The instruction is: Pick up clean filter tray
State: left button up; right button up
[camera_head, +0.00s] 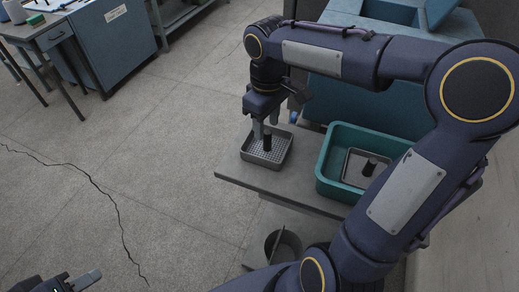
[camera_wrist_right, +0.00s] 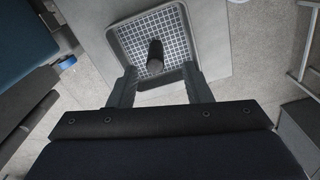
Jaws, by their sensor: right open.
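A square grey tray with a pale grid floor (camera_head: 279,150) and a dark upright knob (camera_head: 267,142) sits on the left end of the bench; it also shows in the wrist view (camera_wrist_right: 182,25). My right gripper (camera_head: 265,130) points down over this tray. In the wrist view the two fingers of the right gripper (camera_wrist_right: 160,72) are apart, with the knob (camera_wrist_right: 155,57) between and beyond them. I cannot tell whether they touch it. A second tray with a dark knob (camera_head: 352,166) lies in a teal bin (camera_head: 327,178). My left gripper (camera_head: 72,284) is partly visible at the bottom left edge.
The bench (camera_head: 244,177) has a narrow bare strip between tray and bin. A blue-grey machine (camera_head: 340,95) is behind the bench. Cabinets (camera_head: 110,40) stand far left; the cracked floor between is clear.

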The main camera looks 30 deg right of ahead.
aim_at(267, 140)
jog(key=f, duration=0.7)
jog(key=shift+w+d, duration=0.1)
jog(key=shift+d, duration=0.15)
jog(key=shift+r, duration=0.1)
grip_shut()
